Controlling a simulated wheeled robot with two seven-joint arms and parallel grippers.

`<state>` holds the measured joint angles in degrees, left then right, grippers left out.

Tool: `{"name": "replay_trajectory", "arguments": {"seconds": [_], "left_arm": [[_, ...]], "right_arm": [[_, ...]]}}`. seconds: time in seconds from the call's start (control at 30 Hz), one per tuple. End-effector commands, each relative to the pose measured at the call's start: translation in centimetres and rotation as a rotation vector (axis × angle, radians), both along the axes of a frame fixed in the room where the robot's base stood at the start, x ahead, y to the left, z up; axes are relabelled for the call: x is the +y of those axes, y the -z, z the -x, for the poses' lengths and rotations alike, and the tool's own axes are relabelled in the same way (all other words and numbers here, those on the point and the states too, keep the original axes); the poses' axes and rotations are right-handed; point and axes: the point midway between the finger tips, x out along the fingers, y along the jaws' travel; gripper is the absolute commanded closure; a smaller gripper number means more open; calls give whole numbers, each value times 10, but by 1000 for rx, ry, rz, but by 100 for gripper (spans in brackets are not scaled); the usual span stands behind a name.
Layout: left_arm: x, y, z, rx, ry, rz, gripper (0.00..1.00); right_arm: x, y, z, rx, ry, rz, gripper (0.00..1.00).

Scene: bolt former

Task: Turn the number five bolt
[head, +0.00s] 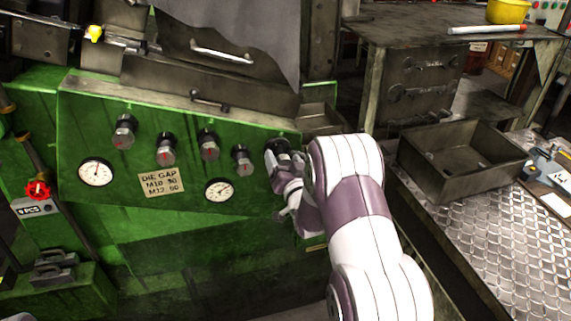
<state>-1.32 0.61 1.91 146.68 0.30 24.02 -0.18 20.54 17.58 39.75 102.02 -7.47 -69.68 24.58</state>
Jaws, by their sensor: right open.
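The green machine's sloped panel (130,215) carries a row of dark-based bolts with grey heads: the first (124,130), second (166,147), third (208,143) and fourth (241,158) from the left show clearly. The fifth, rightmost bolt (278,144) shows only its dark base; the rest is hidden by my right gripper. My right gripper (275,161) is at this fifth bolt, its jaws open; I cannot tell whether they touch it. My left gripper is not in view.
Two round gauges (96,172) and a "DIE GAP" label (161,183) are on the panel. A metal handle (210,102) sticks out above the bolts. An empty metal bin (460,163) stands on the tread-plate surface (500,235) at right.

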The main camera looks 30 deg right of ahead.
Motion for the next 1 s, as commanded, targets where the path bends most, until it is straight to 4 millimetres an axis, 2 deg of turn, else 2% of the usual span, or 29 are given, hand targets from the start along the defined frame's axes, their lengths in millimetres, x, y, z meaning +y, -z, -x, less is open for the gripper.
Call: {"name": "replay_trajectory", "arguments": {"seconds": [0.17,0.4,0.6,0.73,1.0], "left_arm": [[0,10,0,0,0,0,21],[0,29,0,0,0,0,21],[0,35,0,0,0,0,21],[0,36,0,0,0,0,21],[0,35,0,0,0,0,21]], "right_arm": [[5,4,21,0,1,0,28],[19,4,81,-2,2,1,28],[27,1,116,-4,1,1,28],[29,0,124,-4,1,1,28],[29,0,124,-3,1,1,28]]}}
